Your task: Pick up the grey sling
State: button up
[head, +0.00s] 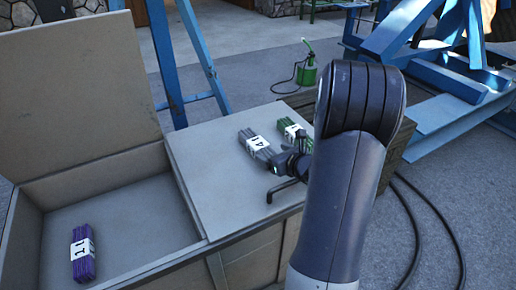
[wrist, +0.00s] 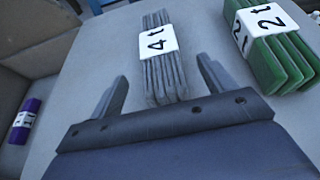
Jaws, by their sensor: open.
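The grey sling (head: 256,143) is a folded bundle with a white label band. It lies on the closed lid panel of the grey box, beside the green sling. In the wrist view the grey sling (wrist: 163,72) lies ahead of my gripper, its label reading "4 t". My gripper (head: 277,183) is near the sling's close end in the head view. In the wrist view my gripper (wrist: 160,85) is open, with one finger on each side of the sling's near end. Nothing is held. I cannot tell how high the fingers are above the lid.
A green sling (head: 292,133) labelled "2 t" lies just right of the grey one. A purple sling (head: 83,255) lies inside the open left compartment (head: 140,229). The raised lid (head: 75,92) stands behind it. A green can (head: 307,72) and blue frames (head: 445,72) are farther back.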

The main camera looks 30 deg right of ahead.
aim_at(265, 150)
jog(key=x, duration=0.4)
jog(key=shift+w+f, duration=0.15)
jog(key=shift+w, duration=0.2)
jog(key=c, duration=1.5)
